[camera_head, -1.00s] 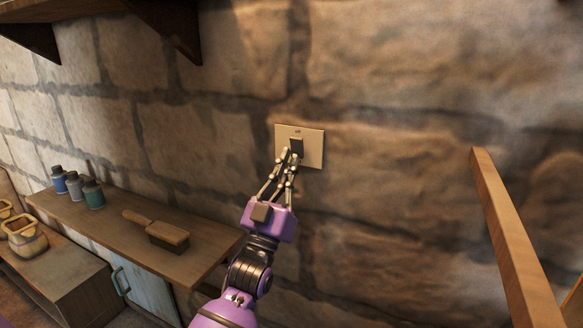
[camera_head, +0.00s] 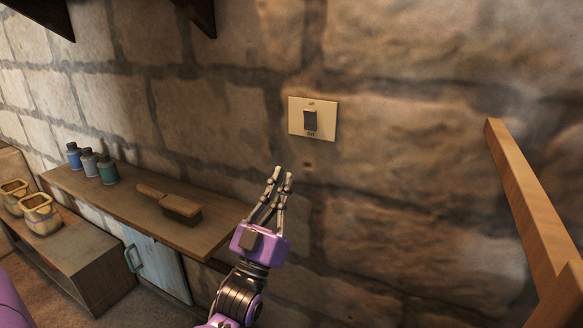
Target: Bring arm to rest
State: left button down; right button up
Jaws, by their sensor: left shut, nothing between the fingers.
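My left gripper (camera_head: 281,178) shows below and left of the light switch, with its fingers pointing up. It is shut and empty, and it is apart from the switch. The switch (camera_head: 310,120) is a dark rocker on a cream plate on the stone wall, and its whole face is visible. My purple wrist and black arm joint run down to the bottom edge of the view. My right gripper is not in view.
A wooden shelf (camera_head: 120,203) along the wall at left holds a brush (camera_head: 180,209) and several small bottles (camera_head: 107,170). A wooden beam (camera_head: 530,200) slants at right. The wall around the switch is clear.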

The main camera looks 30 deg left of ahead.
pick_arm(q)
jog(key=shift+s+f, duration=0.35)
jog(key=shift+s, duration=0.2)
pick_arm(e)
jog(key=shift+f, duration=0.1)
pick_arm(q)
jog(key=shift+f, duration=0.1)
